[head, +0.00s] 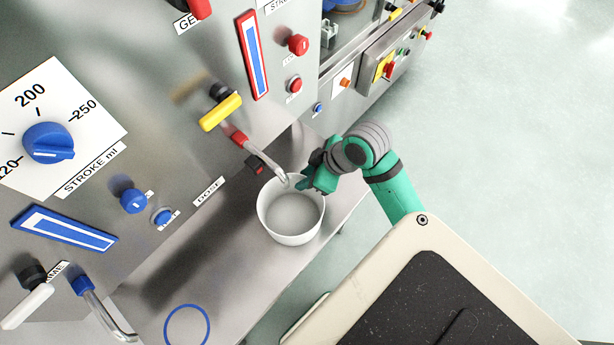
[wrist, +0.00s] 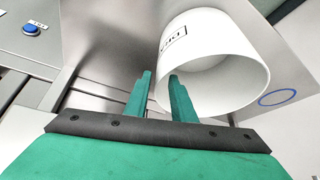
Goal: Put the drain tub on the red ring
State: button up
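The drain tub is a white round tub (head: 290,213), open at the top, standing on the metal shelf below a steel spout. My gripper (head: 308,184) is at its rim, on the upper right side in the head view. In the wrist view, the tub (wrist: 225,45) is close, with black lettering on its outer wall. My gripper's two green fingers (wrist: 160,78) are apart, one on each side of the tub's near wall. A gap shows between them, and contact with the wall cannot be told. No red ring is visible; the tub hides the shelf beneath it.
A blue ring (head: 187,328) is marked on the shelf (head: 228,280); it also shows in the wrist view (wrist: 277,98). The steel spout (head: 268,160) with a red collar reaches over the tub. A yellow handle (head: 221,112) and panel knobs stand nearby. The shelf between tub and blue ring is clear.

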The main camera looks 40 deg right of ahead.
jog(key=v, duration=1.2)
jog(key=shift+r, duration=0.1)
jog(key=shift+d, duration=0.1)
